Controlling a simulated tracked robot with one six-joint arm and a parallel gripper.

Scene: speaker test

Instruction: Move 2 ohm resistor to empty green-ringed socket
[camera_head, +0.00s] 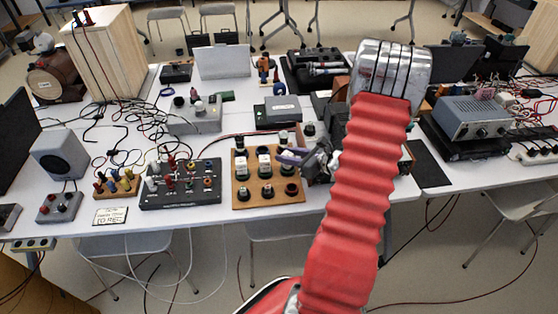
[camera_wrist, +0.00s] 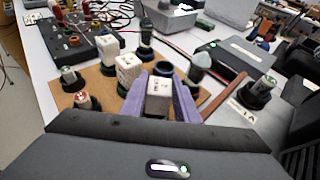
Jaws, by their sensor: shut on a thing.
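My gripper (camera_wrist: 162,84) has purple fingers. They are shut on a white block-shaped resistor (camera_wrist: 158,97) in the wrist view; its marking is not readable. A wooden board (camera_head: 239,202) carries dark round sockets and white blocks. In the head view my gripper (camera_head: 291,156) is over the board's right edge, and the held block is not clear. Two more white blocks stand on the board, a nearer one (camera_wrist: 127,68) and a farther one (camera_wrist: 105,43). A dark open-topped round socket (camera_wrist: 164,68) is just beyond the held block. I cannot make out a green ring for certain.
Two dark posts, one (camera_wrist: 146,36) beyond the blocks and one grey-topped (camera_wrist: 199,62) to the right, stand close to my fingers. A black panel (camera_head: 180,188) with several terminals is left of the board. A grey-green box (camera_head: 281,108) sits behind it.

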